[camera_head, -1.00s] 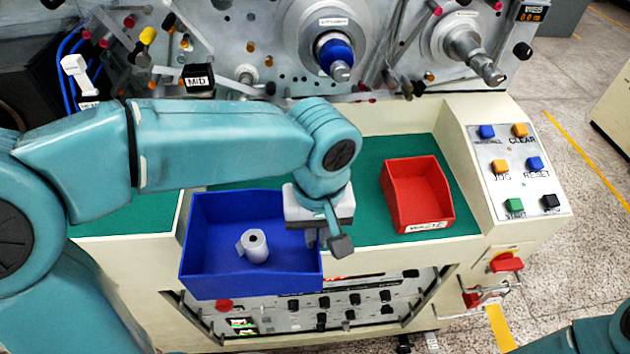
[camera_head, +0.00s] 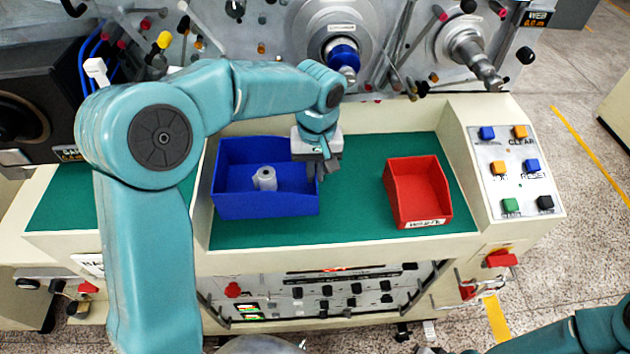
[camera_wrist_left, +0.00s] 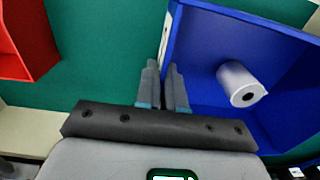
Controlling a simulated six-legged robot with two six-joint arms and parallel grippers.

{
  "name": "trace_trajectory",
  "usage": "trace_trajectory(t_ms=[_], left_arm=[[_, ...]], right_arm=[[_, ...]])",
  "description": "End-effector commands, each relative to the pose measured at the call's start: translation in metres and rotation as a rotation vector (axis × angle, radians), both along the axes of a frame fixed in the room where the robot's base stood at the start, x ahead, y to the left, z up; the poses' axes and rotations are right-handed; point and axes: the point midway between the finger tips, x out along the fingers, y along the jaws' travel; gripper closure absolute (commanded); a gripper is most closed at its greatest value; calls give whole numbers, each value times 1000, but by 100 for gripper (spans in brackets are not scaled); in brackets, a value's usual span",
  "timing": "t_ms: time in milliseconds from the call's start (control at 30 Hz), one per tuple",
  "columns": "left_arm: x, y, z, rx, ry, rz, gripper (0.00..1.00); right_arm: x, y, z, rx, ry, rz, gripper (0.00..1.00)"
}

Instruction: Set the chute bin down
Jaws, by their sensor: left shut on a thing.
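The blue chute bin (camera_head: 265,203) is over the green mat, left of the red bin, and looks upright and level. I cannot tell whether its base touches the mat. A pale grey spool (camera_head: 265,179) is inside it. My left gripper (camera_head: 322,168) is shut on the bin's right wall. In the left wrist view the fingers (camera_wrist_left: 164,88) pinch the edge of the blue bin (camera_wrist_left: 200,42), and the spool (camera_wrist_left: 240,84) lies inside. Part of my right arm shows at the bottom right of the head view, but its fingers cannot be made out.
A red bin (camera_head: 418,190) with a white label stands to the right on the green mat (camera_head: 350,224). A panel of coloured buttons (camera_head: 515,170) is farther right. Spindles (camera_head: 342,55) and pegs stand behind. Bare mat lies between the bins and in front.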

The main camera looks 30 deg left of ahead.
Motion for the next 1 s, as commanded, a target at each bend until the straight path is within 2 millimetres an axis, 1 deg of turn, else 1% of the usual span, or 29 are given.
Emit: trace_trajectory(t_ms=[67, 133, 333, 400, 500, 667, 800, 833, 867, 900, 1000], left_arm=[[0, 0, -3, 0, 1, 0, 100], [-1, 0, -11, 1, 3, 1, 100], [-1, 0, -45, 0, 4, 0, 100], [2, 2, -48, 0, 2, 2, 100], [3, 2, -52, 1, -1, 1, 100], [3, 2, -52, 1, -1, 1, 100], [3, 2, -57, 1, -1, 1, 100], [3, 2, -56, 0, 0, 1, 82], [3, 2, -55, 0, 0, 1, 72], [3, 2, -55, 0, 0, 1, 66], [3, 2, -55, 0, 0, 1, 66]], right_arm=[[0, 0, 1, 0, 0, 0, 100], [0, 0, 3, 0, 0, 0, 100], [0, 0, 9, 0, 0, 0, 100], [0, 0, 16, 0, 0, 0, 100], [0, 0, 15, 0, 0, 0, 100], [0, 0, 14, 0, 0, 0, 100], [0, 0, 8, 0, 0, 0, 100], [0, 0, 10, 0, 0, 0, 100], [0, 0, 11, 0, 0, 0, 100], [0, 0, 11, 0, 0, 0, 100], [0, 0, 11, 0, 0, 0, 100]])
